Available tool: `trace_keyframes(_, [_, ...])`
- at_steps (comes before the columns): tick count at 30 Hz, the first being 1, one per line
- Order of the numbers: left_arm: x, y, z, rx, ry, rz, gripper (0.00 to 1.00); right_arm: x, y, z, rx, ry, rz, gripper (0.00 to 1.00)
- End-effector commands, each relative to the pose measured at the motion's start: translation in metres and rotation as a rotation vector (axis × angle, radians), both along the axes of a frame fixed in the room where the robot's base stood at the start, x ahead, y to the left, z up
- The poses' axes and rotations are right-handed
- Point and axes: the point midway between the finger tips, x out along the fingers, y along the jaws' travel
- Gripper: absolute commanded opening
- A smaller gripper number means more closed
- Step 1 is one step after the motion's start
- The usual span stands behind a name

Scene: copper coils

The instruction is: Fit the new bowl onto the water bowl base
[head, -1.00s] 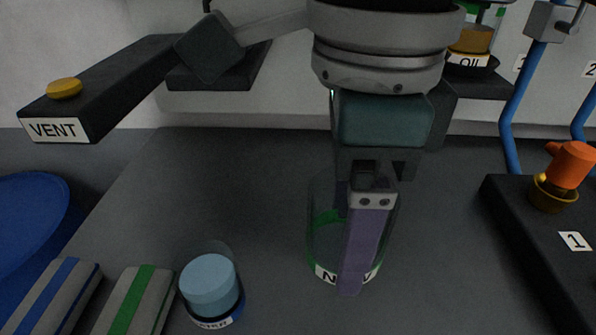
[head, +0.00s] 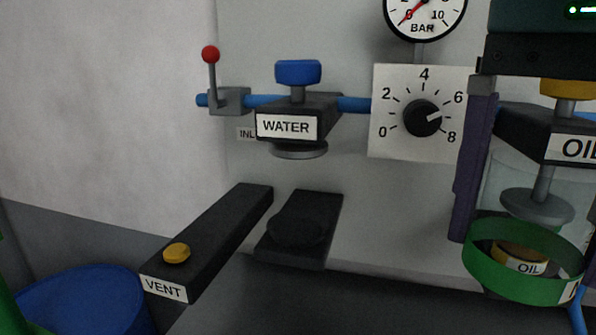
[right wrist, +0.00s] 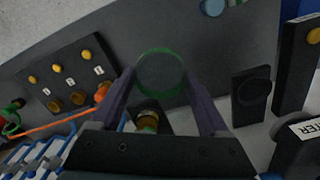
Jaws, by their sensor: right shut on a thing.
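The new bowl (head: 515,287) is a clear cup with a green band and a partly cut-off white label. It is at the right edge of the head view, band down, in front of the oil unit. My right gripper (head: 464,215) is shut on it; one purple finger shows along its left side. In the right wrist view the bowl (right wrist: 160,72) sits between both fingers. The water bowl base (head: 300,150) is a grey disc under the black WATER block with a blue knob, left of the bowl and apart from it. My left gripper is out of view.
A black shelf (head: 325,215) with a dark round pad sits below the water unit. A VENT bar (head: 215,240) with a yellow button juts forward beside it. A red-tipped lever (head: 211,75) and a dial (head: 423,118) flank the water unit.

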Motion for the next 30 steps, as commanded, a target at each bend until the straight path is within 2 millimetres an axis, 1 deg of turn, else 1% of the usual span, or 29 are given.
trace_keyframes(1, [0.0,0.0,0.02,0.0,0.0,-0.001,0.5,0.002,-0.006,0.024,0.0,-0.002,0.099,0.17])
trace_keyframes(6, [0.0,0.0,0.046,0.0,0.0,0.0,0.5,0.004,-0.02,0.058,0.005,0.002,0.446,0.17])
trace_keyframes(11, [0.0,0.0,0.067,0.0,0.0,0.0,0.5,0.005,-0.031,0.086,0.011,0.001,0.72,0.17])
trace_keyframes(12, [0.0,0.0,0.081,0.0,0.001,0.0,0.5,0.003,-0.03,0.1,0.012,0.002,0.726,0.17])
trace_keyframes(17, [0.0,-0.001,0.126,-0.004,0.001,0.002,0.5,-0.003,-0.029,0.141,0.012,0.002,0.723,0.17])
trace_keyframes(20, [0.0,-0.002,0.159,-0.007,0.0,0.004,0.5,-0.008,-0.029,0.172,0.012,0.003,0.721,0.17])
trace_keyframes(24, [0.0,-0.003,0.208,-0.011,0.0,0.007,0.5,-0.015,-0.029,0.218,0.012,0.004,0.722,0.17])
trace_keyframes(29, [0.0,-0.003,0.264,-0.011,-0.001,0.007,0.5,-0.023,-0.029,0.27,0.014,0.004,0.721,0.17])
trace_keyframes(30, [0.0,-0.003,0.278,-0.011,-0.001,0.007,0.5,-0.025,-0.029,0.283,0.012,0.004,0.721,0.17])
